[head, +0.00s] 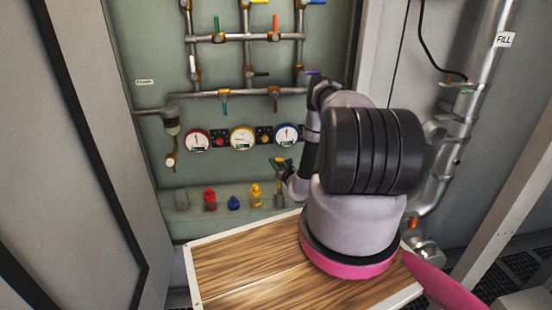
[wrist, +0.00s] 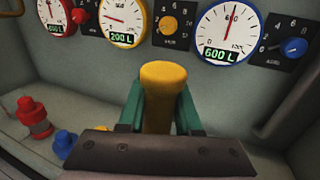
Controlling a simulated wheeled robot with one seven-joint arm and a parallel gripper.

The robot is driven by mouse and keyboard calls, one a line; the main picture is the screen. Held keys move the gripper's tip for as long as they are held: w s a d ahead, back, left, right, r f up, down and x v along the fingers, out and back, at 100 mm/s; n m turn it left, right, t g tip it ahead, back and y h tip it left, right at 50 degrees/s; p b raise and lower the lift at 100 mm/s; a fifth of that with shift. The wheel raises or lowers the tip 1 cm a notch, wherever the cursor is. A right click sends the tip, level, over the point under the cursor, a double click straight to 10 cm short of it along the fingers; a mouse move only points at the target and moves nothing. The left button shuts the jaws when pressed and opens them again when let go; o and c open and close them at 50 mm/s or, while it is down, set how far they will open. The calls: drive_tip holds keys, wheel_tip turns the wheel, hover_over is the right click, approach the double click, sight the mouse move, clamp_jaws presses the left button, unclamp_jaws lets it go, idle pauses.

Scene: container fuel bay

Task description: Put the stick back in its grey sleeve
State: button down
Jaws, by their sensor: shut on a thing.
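The stick (wrist: 160,85) shows in the wrist view as a yellow rounded bar standing between the two green fingers of my gripper (wrist: 158,105). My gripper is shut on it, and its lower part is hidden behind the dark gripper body. In the head view, my gripper (head: 283,164) is above the right part of the ledge, close to the wall. A grey upright piece (head: 279,198) is just below it on the ledge. Another grey piece (head: 182,200) stands at the ledge's left end. I cannot tell for sure which is the grey sleeve.
Red (head: 210,200), blue (head: 234,203) and yellow (head: 256,196) pieces stand on the ledge left of my gripper. Round gauges (head: 242,138) and knobs are on the wall just above, with pipes and valves higher up. A wooden table top (head: 240,270) is in front.

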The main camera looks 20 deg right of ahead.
wheel_tip(320, 180, down, 9)
drive_tip(key=shift+r, duration=0.2)
idle(0.6)
drive_tip(key=shift+f, duration=0.1)
idle(0.4)
drive_tip(key=shift+f, duration=0.4)
drive_tip(key=c, duration=0.5)
unclamp_jaws()
